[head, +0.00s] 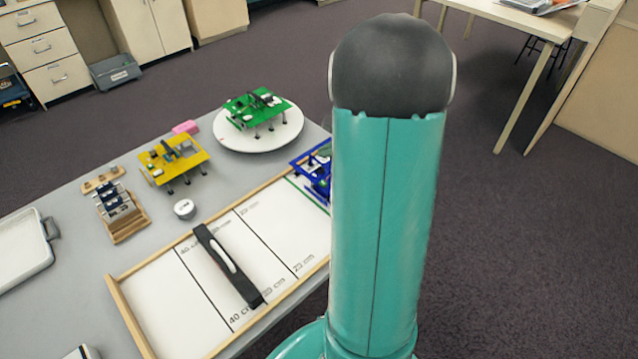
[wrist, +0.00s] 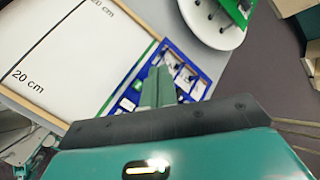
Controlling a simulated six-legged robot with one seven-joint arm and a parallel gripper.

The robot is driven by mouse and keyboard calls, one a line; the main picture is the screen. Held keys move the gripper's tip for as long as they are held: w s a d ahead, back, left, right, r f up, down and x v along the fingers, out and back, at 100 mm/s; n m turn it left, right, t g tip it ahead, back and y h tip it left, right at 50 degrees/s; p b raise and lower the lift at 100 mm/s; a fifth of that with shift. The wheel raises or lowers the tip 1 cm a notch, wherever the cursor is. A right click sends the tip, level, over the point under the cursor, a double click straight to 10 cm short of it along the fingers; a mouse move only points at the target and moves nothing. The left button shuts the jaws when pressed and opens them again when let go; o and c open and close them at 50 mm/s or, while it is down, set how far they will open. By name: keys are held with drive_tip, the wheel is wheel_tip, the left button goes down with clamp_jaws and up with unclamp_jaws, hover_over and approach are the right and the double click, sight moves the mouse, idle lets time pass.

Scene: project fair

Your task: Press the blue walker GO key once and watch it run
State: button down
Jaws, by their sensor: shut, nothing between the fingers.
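The blue walker (head: 312,166) stands at the right end of the marked track, partly hidden behind my arm in the head view. In the wrist view the blue walker (wrist: 203,76) lies below and around my fingers, with white and dark parts on its top. My gripper (wrist: 160,76) is shut and empty, its fingertips over the blue walker. I cannot tell whether they touch it. I cannot make out the GO key; my fingers cover part of the walker's top. My gripper is hidden in the head view.
The white track (head: 285,240) has wooden rails and 20 cm and 40 cm lines; a black bar (head: 228,265) lies across it. A yellow walker (head: 172,157) stands on the table, and a green walker (head: 258,105) on a round white stand (head: 287,134).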

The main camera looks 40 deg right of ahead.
drive_tip(key=f, duration=0.1)
hover_over(327, 186)
drive_tip(key=shift+f, duration=3.9)
drive_tip(key=shift+f, duration=0.4)
drive_tip(key=shift+f, duration=0.35)
drive_tip(key=shift+r, duration=0.75)
drive_tip(key=shift+r, duration=0.1)
drive_tip(key=shift+r, duration=2.4)
